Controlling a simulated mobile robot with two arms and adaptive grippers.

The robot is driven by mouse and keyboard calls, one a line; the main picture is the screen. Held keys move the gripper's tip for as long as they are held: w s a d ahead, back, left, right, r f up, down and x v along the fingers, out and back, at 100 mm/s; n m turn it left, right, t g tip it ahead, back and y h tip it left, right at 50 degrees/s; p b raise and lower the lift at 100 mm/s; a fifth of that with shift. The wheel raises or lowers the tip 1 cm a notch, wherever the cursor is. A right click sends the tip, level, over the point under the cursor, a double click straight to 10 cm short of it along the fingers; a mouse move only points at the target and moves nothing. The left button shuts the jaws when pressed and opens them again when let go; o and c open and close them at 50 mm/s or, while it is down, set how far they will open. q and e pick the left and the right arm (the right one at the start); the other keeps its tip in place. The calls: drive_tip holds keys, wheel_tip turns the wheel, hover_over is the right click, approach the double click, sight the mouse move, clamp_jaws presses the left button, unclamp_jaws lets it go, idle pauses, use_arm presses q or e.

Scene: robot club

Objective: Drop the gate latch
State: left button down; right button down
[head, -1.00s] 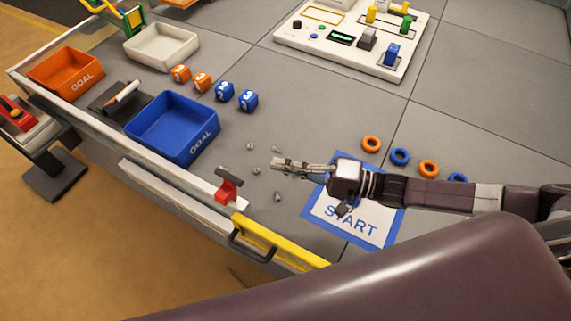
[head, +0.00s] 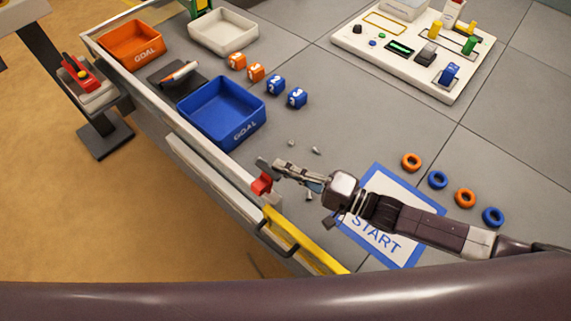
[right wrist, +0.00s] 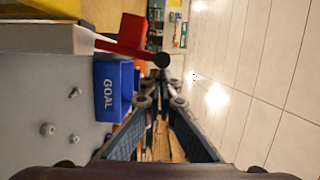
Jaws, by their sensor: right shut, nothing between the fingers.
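The red gate latch (head: 262,184) sits on the table's front rail, at the end of the yellow gate bar (head: 303,243). In the right wrist view the latch (right wrist: 130,34) shows as a red block with a red arm ending in a dark round knob. My right gripper (head: 268,166) is shut and empty, with its tips right beside the latch and partly covering it. In the right wrist view its fingertips (right wrist: 161,88) lie close to the dark knob; I cannot tell whether they touch. My left gripper is not in view.
Small loose metal parts (head: 315,150) lie behind my right gripper. A blue GOAL bin (head: 240,132) stands left of it along the rail. The START mat (head: 405,254) lies under my right forearm, near several orange and blue rings (head: 438,180). Open floor lies in front.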

drive_tip(key=shift+r, duration=0.1)
drive_tip(key=shift+s+a+n+p, duration=0.2)
drive_tip(key=shift+n+p, duration=0.1)
drive_tip(key=shift+p, duration=0.1)
